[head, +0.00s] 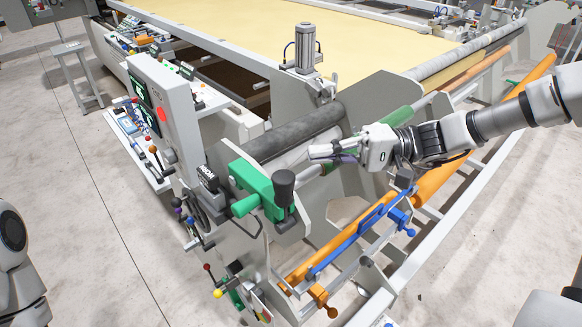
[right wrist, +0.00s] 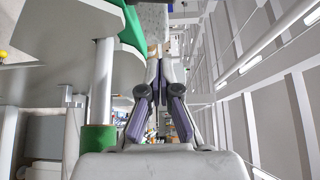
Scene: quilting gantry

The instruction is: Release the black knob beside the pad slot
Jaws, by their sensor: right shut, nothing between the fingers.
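A black cylindrical knob (head: 284,185) stands upright on the green housing (head: 252,180) at the near end of the gantry. I cannot make out a pad slot for certain. My right gripper (head: 313,152) is in from the right, its fingers pointing left, above and to the right of the knob and apart from it in the picture. It is shut and empty; its fingers (right wrist: 164,75) meet in the right wrist view. The knob is not recognisable in that view. My left gripper is out of view.
A dark roller (head: 292,132) lies behind the green housing. A grey control panel (head: 165,115) stands to the left. A blue handle bar (head: 360,240) and orange rails (head: 325,255) run below my right arm. Open floor (head: 90,230) lies at the left.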

